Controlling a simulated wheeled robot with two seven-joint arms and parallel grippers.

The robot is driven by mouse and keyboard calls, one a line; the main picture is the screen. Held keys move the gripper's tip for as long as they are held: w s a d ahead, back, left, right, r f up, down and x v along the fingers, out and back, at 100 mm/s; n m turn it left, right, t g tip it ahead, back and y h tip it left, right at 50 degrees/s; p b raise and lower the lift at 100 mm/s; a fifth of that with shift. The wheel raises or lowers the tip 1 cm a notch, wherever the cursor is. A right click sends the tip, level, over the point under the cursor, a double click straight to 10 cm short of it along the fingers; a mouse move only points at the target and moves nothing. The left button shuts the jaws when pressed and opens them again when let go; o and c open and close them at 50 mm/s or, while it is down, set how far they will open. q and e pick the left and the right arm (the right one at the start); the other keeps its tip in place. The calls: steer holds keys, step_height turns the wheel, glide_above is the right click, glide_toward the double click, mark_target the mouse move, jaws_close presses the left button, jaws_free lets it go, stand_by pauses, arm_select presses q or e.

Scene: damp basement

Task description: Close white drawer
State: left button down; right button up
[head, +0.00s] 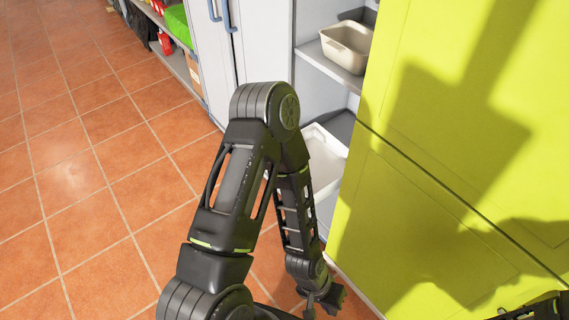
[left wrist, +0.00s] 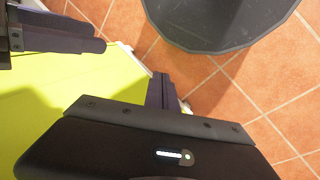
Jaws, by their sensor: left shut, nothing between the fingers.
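A white drawer (head: 324,160), seen as an open white tray-like box, is in the grey shelf unit in the head view, partly hidden behind my left arm. How far it is pulled out is hard to tell. My left gripper (head: 327,299) is low at the bottom of the head view, below and nearer than the drawer, apart from it. It is shut and empty; its fingers also show in the left wrist view (left wrist: 163,90). My right gripper (head: 540,308) shows only as a dark part at the bottom right edge, by the yellow-green door, its fingers unclear.
A large yellow-green cabinet door (head: 440,130) fills the right side. A beige bin (head: 347,42) sits on the shelf above the drawer. A grey locker (head: 245,45) stands left of the shelves. The tiled floor (head: 90,180) at left is clear.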

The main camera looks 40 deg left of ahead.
arm_select(q)
steer(key=w+a+f+n+t+b, duration=0.1)
steer(key=w+a+f+n+b, duration=0.15)
steer(key=w+a+b, duration=0.4)
steer(key=w+a+f+n+t+b, duration=0.1)
steer(key=w+f+b, duration=0.25)
steer(key=w, duration=0.55)
steer(key=w+a+r+n+t+y+b, duration=0.1)
steer(key=w+a+n+t+y+b, duration=0.1)
steer(key=w+a+b, duration=0.8)
steer(key=w+a+r+n+y+b, duration=0.1)
steer(key=a+r, duration=0.4)
steer(key=a, duration=0.6)
steer(key=w+a+r+n+t+y+b, duration=0.1)
steer(key=a+r+n+y+b, duration=0.2)
steer(key=a, duration=0.8)
step_height(320, 180, up, 2)
steer(key=shift+r+n+y+b, duration=0.15)
steer(key=shift+n+y+b, duration=0.25)
steer(key=shift+n+b, duration=0.75)
